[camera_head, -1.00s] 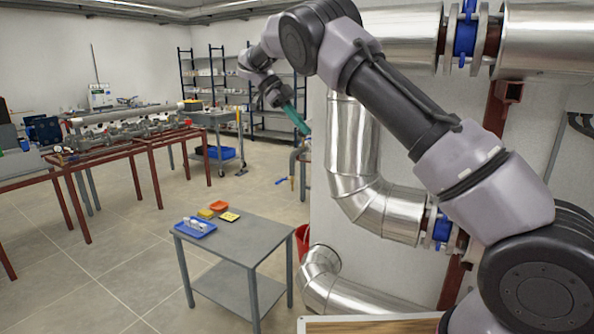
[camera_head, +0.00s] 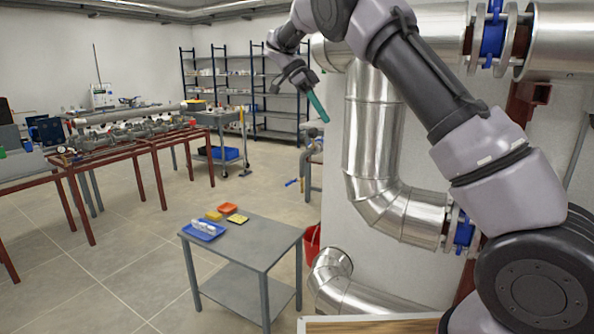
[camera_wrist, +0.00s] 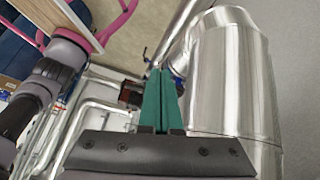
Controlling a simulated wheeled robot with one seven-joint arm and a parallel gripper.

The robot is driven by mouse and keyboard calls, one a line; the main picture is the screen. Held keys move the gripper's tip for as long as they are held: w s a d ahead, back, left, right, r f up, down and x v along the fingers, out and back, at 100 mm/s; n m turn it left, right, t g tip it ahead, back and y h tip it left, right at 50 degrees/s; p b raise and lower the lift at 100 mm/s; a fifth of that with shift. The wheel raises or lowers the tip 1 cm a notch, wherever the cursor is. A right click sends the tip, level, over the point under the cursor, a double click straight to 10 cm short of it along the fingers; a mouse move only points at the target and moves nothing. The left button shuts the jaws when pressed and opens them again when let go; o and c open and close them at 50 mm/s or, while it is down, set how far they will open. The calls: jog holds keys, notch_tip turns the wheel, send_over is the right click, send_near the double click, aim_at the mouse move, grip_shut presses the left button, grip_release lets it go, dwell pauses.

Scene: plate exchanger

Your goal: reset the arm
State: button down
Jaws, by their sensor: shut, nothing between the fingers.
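My gripper (camera_head: 319,107) shows in the head view at upper centre, at the end of my raised, folded arm. Its green fingers point down and to the right. In the wrist view the two green fingers (camera_wrist: 159,100) lie together, shut, with nothing between them. The gripper is held in the air, in front of the large silver insulated pipe (camera_head: 372,140) as seen in the head view. In the wrist view that pipe (camera_wrist: 232,75) fills the area right of the fingers. I cannot tell the exact gap between them.
A grey side table (camera_head: 268,240) holds a blue tray (camera_head: 203,230) with white items, and yellow and orange trays. A red-framed workbench (camera_head: 140,150) is at left, shelves (camera_head: 225,90) at the back. The floor between is clear.

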jog(key=s+d+r+n+t+y, duration=0.1)
jog(key=s+d+r+n+y, duration=0.3)
jog(key=d, duration=0.3)
jog(key=s+d+r+n+t+y, duration=0.1)
jog(key=s+d+r+n, duration=0.3)
jog(key=s+d, duration=0.3)
jog(key=s+d+f+n+t+y, duration=0.1)
jog(key=s+n+t, duration=0.3)
jog(key=s, duration=0.4)
jog(key=s+d+f+n+t+y, duration=0.1)
jog(key=s+n+t, duration=0.3)
jog(key=s, duration=0.5)
jog(key=shift+s+d+f+t+y, duration=0.3)
jog(key=shift+d+t+y, duration=0.1)
jog(key=shift+d+y, duration=0.4)
jog(key=shift+d, duration=0.15)
